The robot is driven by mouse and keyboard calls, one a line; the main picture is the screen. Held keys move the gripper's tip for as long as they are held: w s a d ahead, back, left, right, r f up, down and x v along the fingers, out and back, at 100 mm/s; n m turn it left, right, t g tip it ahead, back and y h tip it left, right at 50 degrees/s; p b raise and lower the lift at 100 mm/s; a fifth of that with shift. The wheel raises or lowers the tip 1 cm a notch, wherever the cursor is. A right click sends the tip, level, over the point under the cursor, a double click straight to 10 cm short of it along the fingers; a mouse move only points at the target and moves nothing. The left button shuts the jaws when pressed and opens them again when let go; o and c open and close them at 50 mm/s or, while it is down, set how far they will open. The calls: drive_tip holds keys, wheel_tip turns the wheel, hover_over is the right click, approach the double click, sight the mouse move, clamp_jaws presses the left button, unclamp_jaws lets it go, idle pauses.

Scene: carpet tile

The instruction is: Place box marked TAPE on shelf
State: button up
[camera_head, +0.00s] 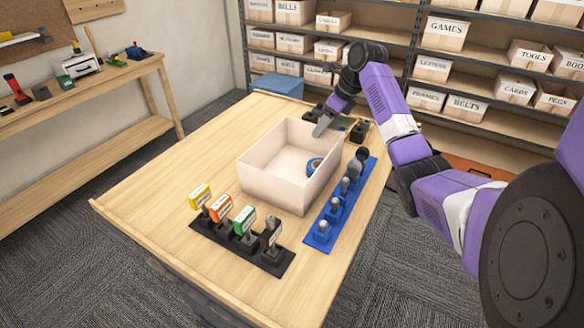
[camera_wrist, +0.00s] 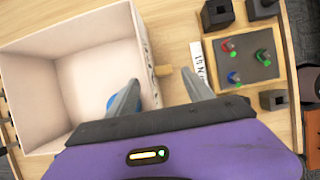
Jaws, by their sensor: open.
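An open-topped cream box (camera_head: 262,180) stands on the wooden table, with a blue ring-shaped item (camera_head: 313,165) inside. No TAPE marking is readable on it. It also shows at the left of the wrist view (camera_wrist: 35,62), its outer right wall seen at a steep angle. My gripper (camera_head: 322,128) is at the box's far right side. In the wrist view, my gripper (camera_wrist: 160,88) is open and empty, its left finger over the box and its right finger outside the wall. I cannot tell whether either touches. The shelf (camera_head: 482,66) stands behind the table, holding several labelled boxes.
A blue rack (camera_head: 340,205) with several knobbed tools lies right of the box. A black holder (camera_head: 238,243) with coloured labelled blocks lies in front. A small board with coloured knobs (camera_wrist: 246,60) lies beyond my gripper. A workbench (camera_head: 90,95) stands at left.

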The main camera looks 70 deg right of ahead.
drive_tip(key=shift+s+p+x, duration=0.1)
drive_tip(key=shift+p+x, duration=0.15)
drive_tip(key=shift+x, duration=1.2)
drive_tip(key=shift+s+p+x, duration=0.15)
drive_tip(key=shift+p+x, duration=0.1)
drive_tip(key=shift+x, duration=1.2)
drive_tip(key=shift+f, duration=0.1)
drive_tip(key=shift+c, duration=0.2)
drive_tip(key=shift+d, duration=0.1)
clamp_jaws()
